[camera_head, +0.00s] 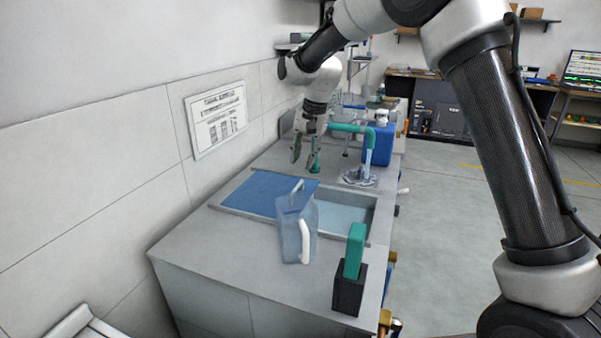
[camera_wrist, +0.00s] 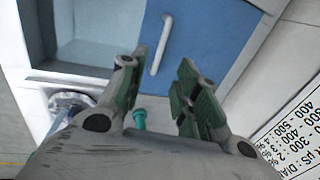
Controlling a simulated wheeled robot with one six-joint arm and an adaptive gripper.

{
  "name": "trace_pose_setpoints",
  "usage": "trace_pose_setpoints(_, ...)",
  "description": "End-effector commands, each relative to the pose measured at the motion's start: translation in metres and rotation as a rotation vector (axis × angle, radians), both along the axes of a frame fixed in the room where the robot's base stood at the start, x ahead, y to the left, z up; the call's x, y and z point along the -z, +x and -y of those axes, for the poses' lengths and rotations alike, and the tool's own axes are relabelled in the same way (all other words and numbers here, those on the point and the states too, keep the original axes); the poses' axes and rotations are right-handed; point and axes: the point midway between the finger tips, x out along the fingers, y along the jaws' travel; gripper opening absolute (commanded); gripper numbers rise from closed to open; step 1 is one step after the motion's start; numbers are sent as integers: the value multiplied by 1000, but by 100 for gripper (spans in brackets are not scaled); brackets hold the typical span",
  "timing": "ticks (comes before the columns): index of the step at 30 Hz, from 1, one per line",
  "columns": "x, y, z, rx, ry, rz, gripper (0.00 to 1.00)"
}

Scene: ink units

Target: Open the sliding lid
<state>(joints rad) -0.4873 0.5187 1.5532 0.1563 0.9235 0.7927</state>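The sliding lid (camera_head: 258,190) is a flat blue panel over the left part of a recessed basin (camera_head: 346,214) in the grey counter. The basin's right part is uncovered and shows pale blue inside. In the wrist view the lid (camera_wrist: 205,40) has a white bar handle (camera_wrist: 161,45), and the open basin (camera_wrist: 92,35) lies to its left. My gripper (camera_head: 304,155) is above the counter beyond the lid, pointing down. In the wrist view my gripper (camera_wrist: 163,68) is open and empty, with the handle seen between and beyond its fingertips, apart from them.
A translucent blue jug (camera_head: 292,235) stands in front of the lid, partly hiding the basin. A green block (camera_head: 355,250) sits in a black holder (camera_head: 348,290). A green pipe (camera_head: 350,128) and blue container (camera_head: 378,145) stand behind. A wall with a sign (camera_head: 216,119) runs left.

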Motion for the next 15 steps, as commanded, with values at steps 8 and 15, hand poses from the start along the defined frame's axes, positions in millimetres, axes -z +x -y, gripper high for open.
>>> trace_pose_setpoints(8,-28,-2,5,0,0,0,32)
trace_pose_setpoints(15,-28,-2,5,0,0,0,32)
